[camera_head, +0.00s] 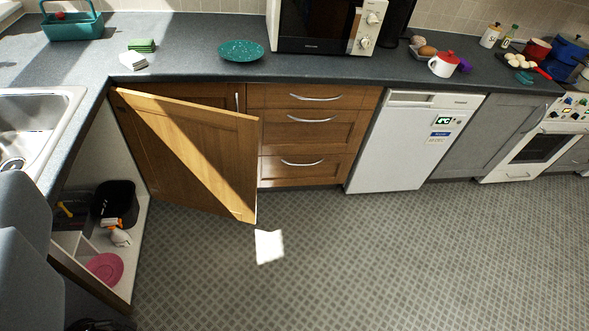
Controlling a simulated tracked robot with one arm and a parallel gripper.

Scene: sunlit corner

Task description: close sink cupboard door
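The wooden sink cupboard door (185,150) stands wide open, swung out in front of the neighbouring wooden units. Its hinged side is at the left by the counter corner, and its free edge is at the right near the drawers. A diagonal band of sunlight crosses it. The open sink cupboard (128,270) shows at the lower left, below the sink. My gripper's fingers cannot be made out in this view. Grey parts at the left edge, probably mine, hide some of the sink and cupboard.
Inside the cupboard are a black container (115,200), a spray bottle (119,236) and a pink round item (105,268). A white sheet or light patch (269,246) lies on the floor. Drawers (303,130) and a white appliance (405,150) line the back.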

